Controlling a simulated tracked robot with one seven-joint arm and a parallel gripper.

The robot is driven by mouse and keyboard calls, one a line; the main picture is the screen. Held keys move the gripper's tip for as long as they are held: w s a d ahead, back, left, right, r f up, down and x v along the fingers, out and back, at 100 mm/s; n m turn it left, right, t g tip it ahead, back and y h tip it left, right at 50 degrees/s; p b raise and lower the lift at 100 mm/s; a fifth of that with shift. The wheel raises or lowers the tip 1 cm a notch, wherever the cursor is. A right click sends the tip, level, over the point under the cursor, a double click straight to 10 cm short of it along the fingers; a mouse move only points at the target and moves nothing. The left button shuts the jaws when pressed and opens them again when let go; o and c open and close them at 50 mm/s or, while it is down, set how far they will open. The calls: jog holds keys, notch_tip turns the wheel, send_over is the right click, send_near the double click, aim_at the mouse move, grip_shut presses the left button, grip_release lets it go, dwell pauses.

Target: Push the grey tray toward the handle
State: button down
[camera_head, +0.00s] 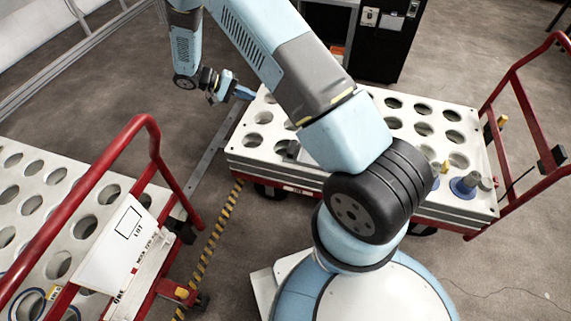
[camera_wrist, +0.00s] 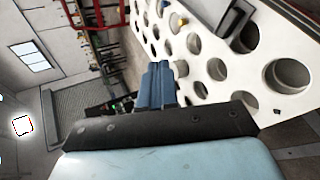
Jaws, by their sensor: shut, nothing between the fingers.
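The light grey tray (camera_head: 262,168) with rows of round holes lies on a red cart, partly hidden behind my arm. It also shows in the wrist view (camera_wrist: 262,92), right of the fingers. The cart's red handle (camera_head: 520,95) rises at the tray's right end in the head view. My gripper (camera_head: 245,92) is at the tray's far left corner, on the side away from the handle. Its blue fingers (camera_wrist: 160,85) are shut and empty. They appear close to the tray's end; I cannot tell whether they touch it.
A blue-grey round piece (camera_head: 464,186) and a small grey block (camera_head: 288,149) sit on the tray. A second red cart with a holed tray (camera_head: 60,215) stands at left. A yellow-black floor stripe (camera_head: 213,240) runs between the carts. A black cabinet (camera_head: 375,45) stands behind.

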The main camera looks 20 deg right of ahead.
aim_at(313, 166)
jog(key=s+a+f+n+t+h, duration=0.1)
jog(key=s+f+n+t+h, duration=0.2)
jog(key=f, duration=1.4)
jog(key=s+f+t+h, duration=0.3)
jog(key=s+f, duration=0.2)
jog(key=f, duration=1.2)
jog(key=d, duration=0.3)
jog(key=w+d, duration=0.1)
jog(key=d, duration=0.4)
jog(key=shift+w+d+r, duration=0.15)
jog(key=shift+d, duration=0.15)
jog(key=d, duration=0.1)
jog(key=s+d, duration=0.1)
jog(key=d, duration=0.1)
jog(key=shift+s, duration=0.25)
jog(key=shift+s+d, duration=0.35)
jog(key=shift+d, duration=0.1)
jog(key=s+d, duration=0.1)
jog(key=d, duration=0.1)
jog(key=s+d, duration=0.2)
jog(key=d, duration=0.1)
jog(key=s+d, duration=0.2)
jog(key=shift+s+d, duration=0.25)
jog(key=shift+d, duration=0.05)
